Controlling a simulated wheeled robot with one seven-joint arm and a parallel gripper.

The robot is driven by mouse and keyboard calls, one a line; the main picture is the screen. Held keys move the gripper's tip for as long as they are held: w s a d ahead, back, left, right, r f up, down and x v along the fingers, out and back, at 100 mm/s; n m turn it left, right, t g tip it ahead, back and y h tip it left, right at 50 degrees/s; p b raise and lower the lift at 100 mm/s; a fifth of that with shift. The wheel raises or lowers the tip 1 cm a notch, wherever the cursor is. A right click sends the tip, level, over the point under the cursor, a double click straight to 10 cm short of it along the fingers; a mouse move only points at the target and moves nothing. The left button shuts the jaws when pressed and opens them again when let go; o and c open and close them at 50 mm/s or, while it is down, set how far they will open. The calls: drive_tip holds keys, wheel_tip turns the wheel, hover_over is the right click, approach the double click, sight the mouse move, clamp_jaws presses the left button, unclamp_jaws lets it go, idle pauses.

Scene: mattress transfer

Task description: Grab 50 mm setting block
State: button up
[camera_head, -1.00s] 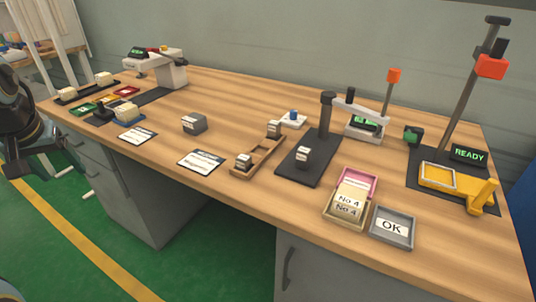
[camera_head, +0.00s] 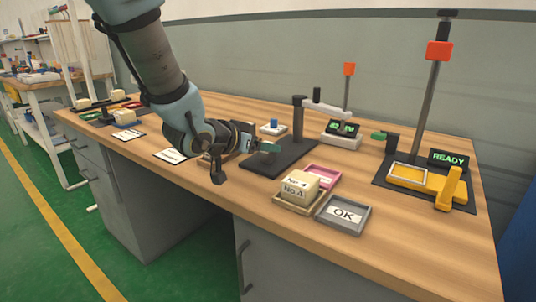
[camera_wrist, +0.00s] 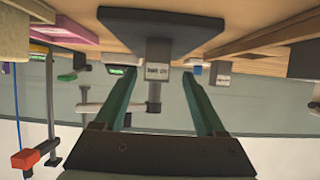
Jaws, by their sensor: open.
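A small grey block with a white label (camera_wrist: 158,72) stands on the dark base plate of the stand (camera_wrist: 160,20) in the wrist view, where the picture is upside down. The label is too blurred to read surely. My gripper (camera_wrist: 160,76) is open, and its two green fingers point at the block, one on each side of it in the picture. I cannot tell whether the fingertips reach around it. In the head view my gripper (camera_head: 268,147) is low over the dark base plate (camera_head: 266,164), and the block is hidden behind it.
A second labelled block (camera_wrist: 222,68) stands to the right in the wrist view. The stand's column and arm (camera_head: 298,118) rise just behind my gripper.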

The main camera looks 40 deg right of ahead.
drive_tip(key=x, duration=0.5)
drive_tip(key=shift+s+d+f, duration=0.2)
drive_tip(key=shift+d+f, duration=0.1)
drive_tip(key=shift+d, duration=0.05)
clamp_jaws()
idle(0.3)
